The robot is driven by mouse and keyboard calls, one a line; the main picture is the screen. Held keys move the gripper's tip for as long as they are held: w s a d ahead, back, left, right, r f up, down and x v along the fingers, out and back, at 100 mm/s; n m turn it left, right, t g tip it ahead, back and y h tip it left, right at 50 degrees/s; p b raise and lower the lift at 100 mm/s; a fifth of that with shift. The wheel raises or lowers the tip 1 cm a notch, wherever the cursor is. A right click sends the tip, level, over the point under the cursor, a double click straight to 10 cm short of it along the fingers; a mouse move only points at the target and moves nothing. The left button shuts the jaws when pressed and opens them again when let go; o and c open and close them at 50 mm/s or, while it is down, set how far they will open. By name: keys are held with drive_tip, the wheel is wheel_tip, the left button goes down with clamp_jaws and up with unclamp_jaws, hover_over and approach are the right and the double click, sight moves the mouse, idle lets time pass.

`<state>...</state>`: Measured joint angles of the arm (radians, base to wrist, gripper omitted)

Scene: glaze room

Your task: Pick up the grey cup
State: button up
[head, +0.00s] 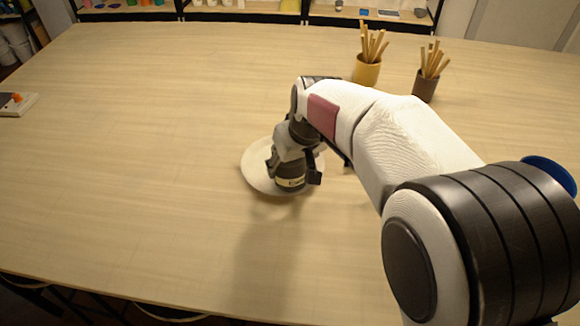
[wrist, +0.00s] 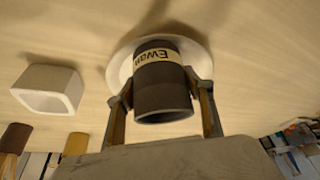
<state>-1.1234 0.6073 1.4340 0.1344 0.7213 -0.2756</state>
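The dark grey cup (wrist: 160,88) has a cream label reading "Ewan" and shows its open rim in the wrist view. In the head view the cup (head: 291,171) is upright over a round white plate (head: 256,178), close to the plate's front edge. I cannot tell whether its base touches the plate. My gripper (head: 293,174) comes down from above with one finger on each side of the cup. In the wrist view both fingertips of my gripper (wrist: 160,84) meet the cup's sides. Part of the plate is hidden behind the cup and gripper.
A white square bowl (wrist: 48,89) shows left of the cup in the wrist view. A yellow pot (head: 366,71) and a brown pot (head: 425,87), both holding wooden sticks, stand at the back right.

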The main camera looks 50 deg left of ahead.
drive_tip(key=shift+c, duration=0.6)
drive_tip(key=shift+r, duration=0.2)
drive_tip(key=shift+r, duration=0.65)
wheel_tip(320, 180, up, 8)
drive_tip(key=shift+r, duration=0.15)
drive_tip(key=shift+s+a+n+y, duration=0.2)
drive_tip(key=shift+a+n+y, duration=0.5)
drive_tip(key=shift+a+y, duration=0.65)
